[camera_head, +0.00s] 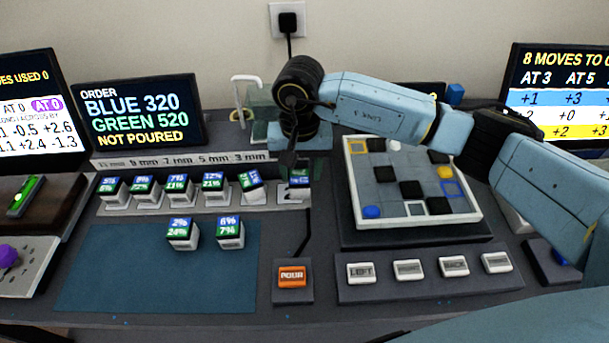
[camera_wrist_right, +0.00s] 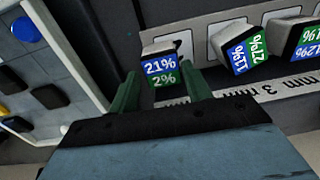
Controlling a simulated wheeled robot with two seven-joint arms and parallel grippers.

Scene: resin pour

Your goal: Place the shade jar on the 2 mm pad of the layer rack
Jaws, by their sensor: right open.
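A small shade jar with a blue and green top reading 21% and 2% (camera_wrist_right: 160,68) stands at the right end of the layer rack (camera_head: 150,163), on or just above a pale pad. It shows partly hidden in the head view (camera_head: 299,180). My right gripper (camera_wrist_right: 158,80) is open, its green fingers on either side of the jar's near side; I cannot tell whether they touch it. In the head view the gripper (camera_head: 290,160) hangs over the rack's right end and hides the label there. The 3 mm label (camera_head: 250,157) is readable. My left gripper is not in view.
Several other jars (camera_head: 216,190) stand along the rack; one beside the right-end jar is twisted (camera_head: 251,188). Two jars (camera_head: 182,233) stand on the blue mat (camera_head: 130,270). The orange POUR button (camera_head: 292,277) and a tile board (camera_head: 412,185) lie right of the mat.

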